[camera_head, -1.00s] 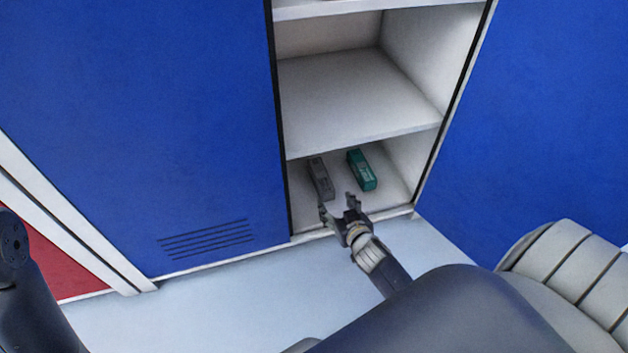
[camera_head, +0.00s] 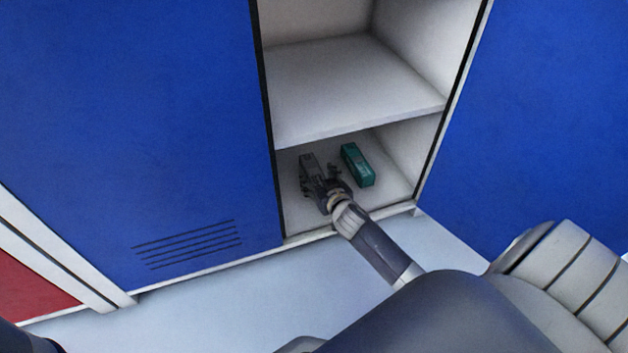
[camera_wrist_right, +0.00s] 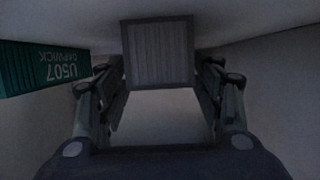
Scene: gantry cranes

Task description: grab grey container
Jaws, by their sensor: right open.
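The grey container (camera_head: 309,165) lies on the bottom shelf of the open cabinet, to the left of a green container. In the right wrist view its ribbed end face (camera_wrist_right: 158,55) is ahead, in the upper middle between the fingers. My right gripper (camera_head: 318,176) is inside the bottom compartment at the near end of the grey container. Its fingers are spread, one on each side of the container in the wrist view (camera_wrist_right: 162,85). I cannot tell whether they touch it. My left gripper is not in view.
The green container (camera_head: 358,165) lies close by on the right, marked U507 in the wrist view (camera_wrist_right: 40,70). The middle shelf (camera_head: 355,90) is above my right gripper. Blue panels (camera_head: 130,120) flank the opening. The pale floor (camera_head: 230,300) in front is clear.

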